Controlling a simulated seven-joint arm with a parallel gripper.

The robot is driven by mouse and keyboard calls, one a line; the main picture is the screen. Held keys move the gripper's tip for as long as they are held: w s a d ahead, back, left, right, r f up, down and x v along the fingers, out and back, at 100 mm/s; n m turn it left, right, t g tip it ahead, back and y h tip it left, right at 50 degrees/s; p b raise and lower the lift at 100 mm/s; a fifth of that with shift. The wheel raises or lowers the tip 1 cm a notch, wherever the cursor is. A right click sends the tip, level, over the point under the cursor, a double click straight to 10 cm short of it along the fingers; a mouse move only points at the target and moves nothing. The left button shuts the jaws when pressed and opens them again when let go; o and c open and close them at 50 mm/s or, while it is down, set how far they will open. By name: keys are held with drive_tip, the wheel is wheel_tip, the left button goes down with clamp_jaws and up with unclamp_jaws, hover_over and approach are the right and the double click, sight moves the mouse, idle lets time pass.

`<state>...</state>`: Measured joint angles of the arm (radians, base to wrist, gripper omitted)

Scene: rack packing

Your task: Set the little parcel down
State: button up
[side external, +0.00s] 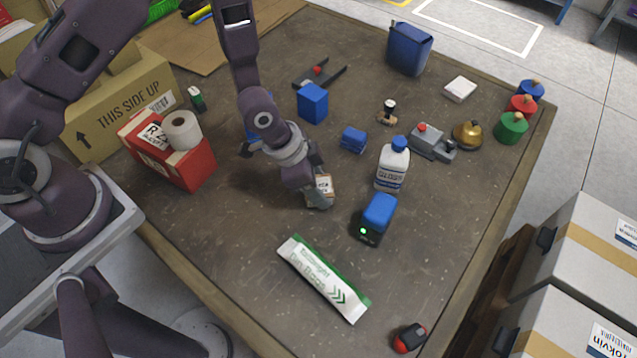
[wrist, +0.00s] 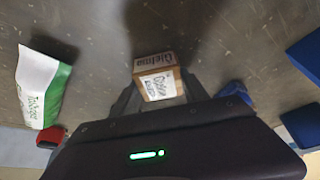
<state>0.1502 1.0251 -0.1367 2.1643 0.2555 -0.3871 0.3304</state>
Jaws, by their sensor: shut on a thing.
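The little parcel (side external: 321,190) is a small brown box with white labels bearing dark writing. My gripper (side external: 312,198) is shut on it, near the middle of the table. In the wrist view the parcel (wrist: 157,78) sits between my two fingers (wrist: 158,100), with two labelled faces showing. A dark shadow lies beyond it on the table. I cannot tell whether its underside touches the tabletop.
A white and green packet (side external: 324,278) lies in front of the parcel. A blue-topped black device (side external: 376,218) and a white bottle (side external: 392,165) stand to its right. A red box (side external: 188,168) with a paper roll is at left. Bare table (side external: 240,225) lies left of the gripper.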

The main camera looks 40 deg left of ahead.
drive_tip(key=o, duration=1.4)
drive_tip(key=s+a+r+n+t+y, duration=0.1)
drive_tip(key=s+a+r+n, duration=0.2)
drive_tip(key=r, duration=0.6)
drive_tip(key=s+a+r+y, duration=0.1)
drive_tip(key=s+a+r, duration=0.1)
drive_tip(key=a+r, duration=0.5)
drive_tip(key=s+a+r+n+t+y, duration=0.1)
drive_tip(key=s+a+r+n+y, duration=0.15)
drive_tip(key=r, duration=0.85)
drive_tip(key=s+a+r+n+h, duration=0.1)
drive_tip(key=s+r+n, duration=0.2)
drive_tip(key=s+r, duration=0.4)
drive_tip(key=s, duration=0.6)
drive_tip(key=shift+a, duration=0.15)
drive_tip(key=shift+r+n, duration=0.15)
drive_tip(key=shift+n, duration=0.1)
